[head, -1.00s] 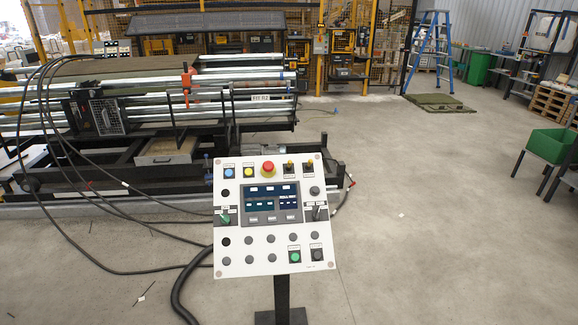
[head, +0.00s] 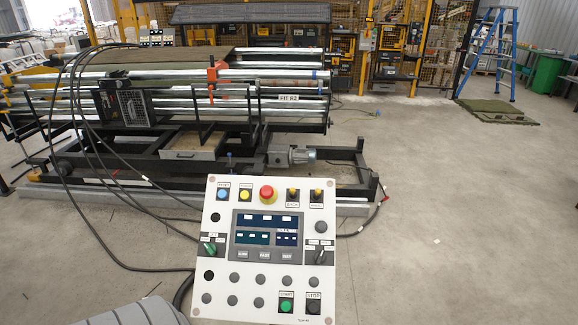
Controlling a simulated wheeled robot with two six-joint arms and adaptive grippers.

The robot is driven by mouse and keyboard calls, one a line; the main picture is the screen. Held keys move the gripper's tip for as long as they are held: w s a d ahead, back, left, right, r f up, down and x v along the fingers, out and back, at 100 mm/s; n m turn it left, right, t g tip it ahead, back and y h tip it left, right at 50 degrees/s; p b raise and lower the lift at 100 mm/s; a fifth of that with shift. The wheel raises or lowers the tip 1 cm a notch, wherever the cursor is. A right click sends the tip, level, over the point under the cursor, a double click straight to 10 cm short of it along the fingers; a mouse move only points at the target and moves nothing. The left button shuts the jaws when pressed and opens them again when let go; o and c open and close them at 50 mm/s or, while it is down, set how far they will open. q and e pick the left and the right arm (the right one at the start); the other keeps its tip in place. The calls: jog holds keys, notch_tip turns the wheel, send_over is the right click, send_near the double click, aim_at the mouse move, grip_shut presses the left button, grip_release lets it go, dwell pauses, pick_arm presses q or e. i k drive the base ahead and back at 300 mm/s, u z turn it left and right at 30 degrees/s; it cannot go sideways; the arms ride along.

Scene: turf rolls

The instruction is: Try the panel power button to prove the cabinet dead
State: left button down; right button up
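The white control panel (head: 222,292) faces me on its stand at the bottom centre of the head view. It carries a blue button (head: 222,194), a yellow button (head: 245,195), a red mushroom button (head: 267,193), a green start button (head: 286,306) and a black stop button (head: 313,307). A green-handled selector (head: 209,248) sits at its left side and a black one (head: 320,257) at its right. The display (head: 268,230) shows bright blocks and small labels on dark blue. I cannot tell which button is the power button. Neither gripper is in view.
A roller machine (head: 200,104) on a black frame stands behind the panel. Black cables (head: 110,250) loop to the floor at the left. A blue ladder (head: 490,55) and a turf piece (head: 500,110) are at the back right. The floor (head: 450,220) to the right is clear.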

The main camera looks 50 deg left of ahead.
aim_at(244, 195)
jog(key=u, duration=0.35)
jog(key=i, duration=0.75)
jog(key=u, duration=1)
jog(key=i, duration=0.3)
jog(key=u, duration=0.4)
